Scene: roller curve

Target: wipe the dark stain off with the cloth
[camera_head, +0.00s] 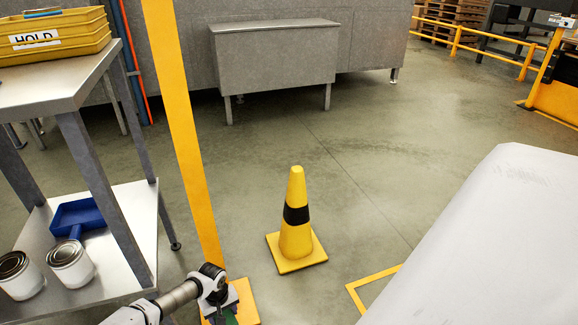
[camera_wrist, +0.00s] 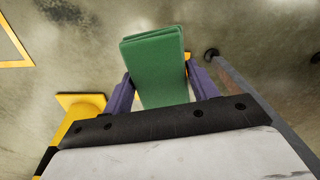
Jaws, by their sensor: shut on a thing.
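My gripper (camera_wrist: 158,72) is shut on a folded green cloth (camera_wrist: 155,60), which sits between its two purple fingers and sticks out past them. In the head view my gripper (camera_head: 222,308) is low at the bottom edge, beside the foot of a yellow post; a bit of the green cloth (camera_head: 231,320) shows under it. The cloth is in the air above the floor.
A yellow cone (camera_head: 296,215) with a black band stands right of my gripper. A metal shelf (camera_head: 140,215) at the left holds cans (camera_head: 70,265), a blue dustpan (camera_head: 78,217) and yellow trays (camera_head: 50,40). A yellow post (camera_head: 180,130) rises close by. A large pale surface (camera_head: 490,250) fills the right.

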